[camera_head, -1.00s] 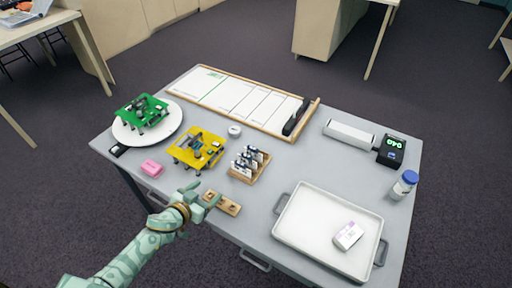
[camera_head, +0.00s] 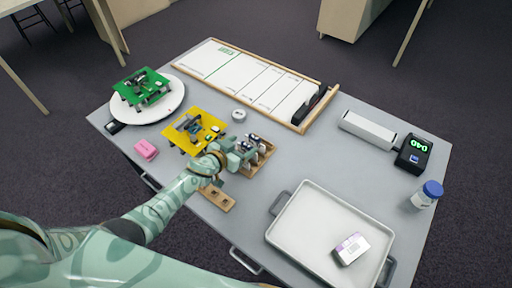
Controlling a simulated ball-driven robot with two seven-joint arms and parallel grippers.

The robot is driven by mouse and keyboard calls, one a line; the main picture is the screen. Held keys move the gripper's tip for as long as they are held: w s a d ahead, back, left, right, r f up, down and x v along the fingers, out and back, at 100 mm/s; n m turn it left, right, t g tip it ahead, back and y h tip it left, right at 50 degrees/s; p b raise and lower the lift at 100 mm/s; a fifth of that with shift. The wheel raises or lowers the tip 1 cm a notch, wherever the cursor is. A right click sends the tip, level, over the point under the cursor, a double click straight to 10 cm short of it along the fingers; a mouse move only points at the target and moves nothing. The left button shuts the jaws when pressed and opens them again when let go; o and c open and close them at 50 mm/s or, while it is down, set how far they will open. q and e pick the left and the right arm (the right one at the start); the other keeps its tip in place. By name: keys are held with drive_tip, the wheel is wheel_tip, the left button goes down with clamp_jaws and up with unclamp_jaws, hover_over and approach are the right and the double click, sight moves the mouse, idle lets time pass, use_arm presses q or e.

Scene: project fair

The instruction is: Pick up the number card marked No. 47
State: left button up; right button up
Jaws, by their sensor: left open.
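A small wooden rack (camera_head: 266,157) stands near the middle of the table and holds several upright white and dark-blue pieces (camera_head: 256,141) that look like cards. Their markings are too small to read, so I cannot tell which is No. 47. My left gripper (camera_head: 243,154) is open at the left side of the rack and hides part of it and of its pieces. I cannot tell whether it touches any of them. My right gripper is not in view.
A yellow circuit board (camera_head: 185,128) is close left of the gripper; a wooden block (camera_head: 218,199) lies in front. A white tray (camera_head: 290,237) holds a small box (camera_head: 351,249). A wood-framed whiteboard (camera_head: 240,79) lies behind. Clear tabletop lies right of the rack.

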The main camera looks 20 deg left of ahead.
sight(254, 138)
use_arm(q)
drive_tip(key=shift+b+x, duration=0.3)
drive_tip(key=shift+x, duration=0.5)
drive_tip(key=b+x, duration=0.3)
drive_tip(key=x, duration=0.1)
drive_tip(key=shift+w+d+f, duration=0.15)
drive_tip(key=shift+w+d, duration=0.1)
drive_tip(key=shift+w, duration=0.05)
drive_tip(key=shift+w+b, duration=0.2)
drive_tip(key=shift+b, duration=0.1)
drive_tip(key=shift+r, duration=0.25)
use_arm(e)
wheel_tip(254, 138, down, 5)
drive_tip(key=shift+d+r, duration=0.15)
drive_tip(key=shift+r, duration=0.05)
use_arm(q)
drive_tip(key=c, duration=1.1)
